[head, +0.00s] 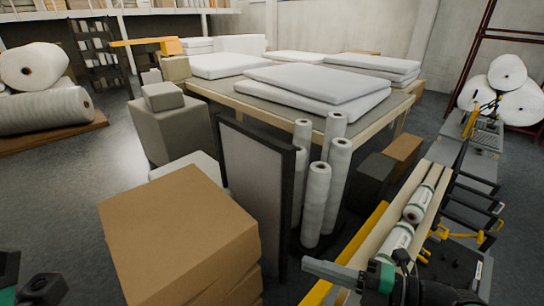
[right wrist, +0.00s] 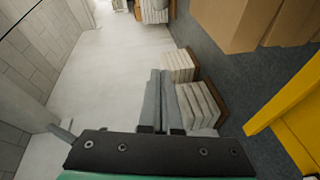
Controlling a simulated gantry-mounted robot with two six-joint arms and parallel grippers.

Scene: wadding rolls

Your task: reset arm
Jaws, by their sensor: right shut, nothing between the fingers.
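My right gripper (head: 312,266) reaches in from the bottom right of the head view, beside the wooden rack (head: 436,200) that carries wrapped wadding rolls (head: 417,206). In the right wrist view its two grey fingers (right wrist: 160,76) lie together, shut with nothing between them. It is apart from the upright white rolls (head: 316,203) standing behind it. At the bottom left of the head view, dark and green pieces of my left arm show, but its gripper does not.
Cardboard boxes (head: 178,232) stand at the front, left of a dark-framed panel (head: 256,185). A table (head: 250,104) with white slabs stands behind. A yellow beam (head: 352,246) runs near my right gripper. The grey floor (head: 55,200) at left is largely clear.

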